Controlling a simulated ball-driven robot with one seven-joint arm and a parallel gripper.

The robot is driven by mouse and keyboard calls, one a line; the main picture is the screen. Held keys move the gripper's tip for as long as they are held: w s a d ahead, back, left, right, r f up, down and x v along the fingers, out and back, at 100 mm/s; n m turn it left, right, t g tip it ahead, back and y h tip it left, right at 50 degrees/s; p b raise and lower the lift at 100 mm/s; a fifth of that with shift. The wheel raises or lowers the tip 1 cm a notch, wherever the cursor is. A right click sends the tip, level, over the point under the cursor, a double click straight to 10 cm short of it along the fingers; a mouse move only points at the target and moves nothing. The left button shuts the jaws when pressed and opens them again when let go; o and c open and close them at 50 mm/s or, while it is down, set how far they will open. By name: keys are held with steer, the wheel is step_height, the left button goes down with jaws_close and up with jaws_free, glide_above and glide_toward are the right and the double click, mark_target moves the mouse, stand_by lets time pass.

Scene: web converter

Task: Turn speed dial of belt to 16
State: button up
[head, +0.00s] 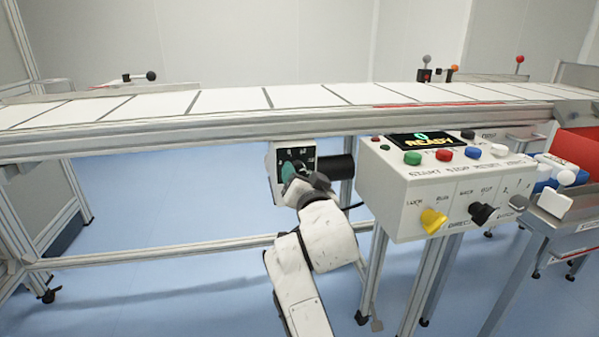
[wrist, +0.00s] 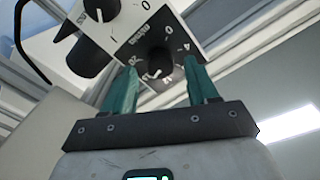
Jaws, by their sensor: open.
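The speed dial is a black knob (wrist: 158,62) on a black face with white numbers, on a white box (wrist: 175,22). In the head view the box (head: 272,163) hangs under the belt, its dial partly hidden by my gripper (head: 290,172). In the wrist view my gripper (wrist: 161,68) is open, with one teal finger on each side of the knob. I cannot tell whether the fingers touch it. The knob's pointer setting is not readable. The belt (head: 230,100) runs across the head view above the box.
A black cylinder (head: 336,167) sticks out right of the dial box. The belt's rail (head: 150,140) passes just above my gripper. Floor is clear at left.

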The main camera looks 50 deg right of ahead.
steer(key=p+v, duration=0.1)
steer(key=v, duration=0.7)
steer(key=shift+s+a, duration=0.2)
steer(key=shift+a, duration=0.05)
steer(key=s+a+f+n+g+y, duration=0.1)
steer(key=s+f+n+g+y, duration=0.2)
steer(key=f, duration=0.7)
steer(key=s+a+f+n+g+y, duration=0.1)
steer(key=s+f+n+g, duration=0.3)
steer(key=f, duration=0.6)
steer(key=s+a+f+n+g+y, duration=0.3)
steer(key=s+a+f, duration=0.2)
steer(key=s+f, duration=0.3)
steer(key=s+a+f+n+g+y, duration=0.2)
steer(key=s+a+f+g+y, duration=0.3)
steer(key=s, duration=0.6)
step_height(320, 180, up, 32)
steer(key=t+h+p, duration=0.1)
steer(key=h+p, duration=0.1)
steer(key=p, duration=3.2)
steer(key=shift+d+r, duration=0.2)
steer(key=shift+d, duration=0.05)
